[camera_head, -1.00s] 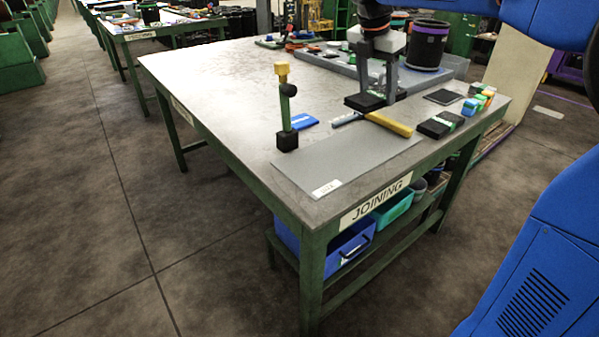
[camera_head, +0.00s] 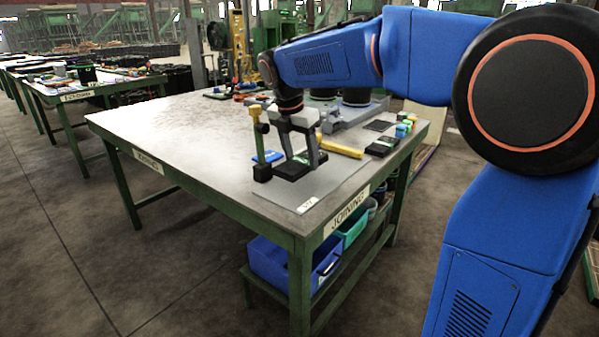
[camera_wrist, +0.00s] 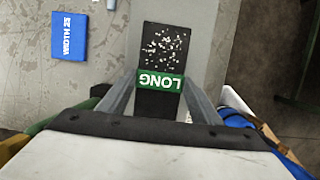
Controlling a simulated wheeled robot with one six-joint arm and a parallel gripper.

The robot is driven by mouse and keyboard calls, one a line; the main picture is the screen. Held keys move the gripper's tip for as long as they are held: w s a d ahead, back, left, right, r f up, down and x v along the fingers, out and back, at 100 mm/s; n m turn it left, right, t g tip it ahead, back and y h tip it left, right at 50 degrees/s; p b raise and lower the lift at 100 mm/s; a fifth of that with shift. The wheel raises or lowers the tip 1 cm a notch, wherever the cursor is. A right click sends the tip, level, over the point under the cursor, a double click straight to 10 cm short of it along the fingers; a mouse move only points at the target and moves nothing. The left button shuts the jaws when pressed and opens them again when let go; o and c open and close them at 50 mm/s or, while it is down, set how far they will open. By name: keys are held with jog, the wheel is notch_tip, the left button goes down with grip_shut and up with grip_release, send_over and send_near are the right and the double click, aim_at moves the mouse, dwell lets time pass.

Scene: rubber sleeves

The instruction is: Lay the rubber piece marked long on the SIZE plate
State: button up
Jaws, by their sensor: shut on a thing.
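The rubber piece marked long is a flat black block with a green LONG band (camera_wrist: 160,82) and pale specks on its far part. My gripper (camera_head: 299,163) is shut on it, with one finger on each side of the band. The piece (camera_head: 290,171) is over the left part of a thin grey plate (camera_head: 335,183) near the table's front edge. I cannot tell whether it touches the plate. The plate has a small white label (camera_head: 307,205), too small to read surely. In the wrist view, the grey plate (camera_wrist: 201,45) shows beneath the piece.
A blue WIDTH card (camera_wrist: 70,36) lies beside the plate. A yellow-handled tool (camera_head: 342,150) lies to the right, with another dark piece (camera_head: 380,148) beyond it. The table's left half (camera_head: 180,125) is clear.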

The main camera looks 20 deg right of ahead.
aim_at(299, 162)
jog(key=shift+f, duration=2.1)
jog(key=shift+f, duration=0.15)
jog(key=o, duration=1.3)
jog(key=shift+c, duration=0.2)
jog(key=v, duration=1.2)
jog(key=s+d+f+m+t, duration=0.1)
jog(key=s+d+f+m, duration=0.2)
jog(key=s+f+m, duration=0.3)
jog(key=s+d+f+m+t+y, duration=0.1)
jog(key=s+d+f+m, duration=0.2)
jog(key=s+f+m, duration=0.4)
jog(key=s+d+f+m+t+y, duration=0.1)
jog(key=s+d+f+m, duration=0.2)
jog(key=s+f+m, duration=0.4)
jog(key=s+m, duration=0.5)
jog(key=s, duration=0.6)
jog(key=shift+s+d, duration=0.25)
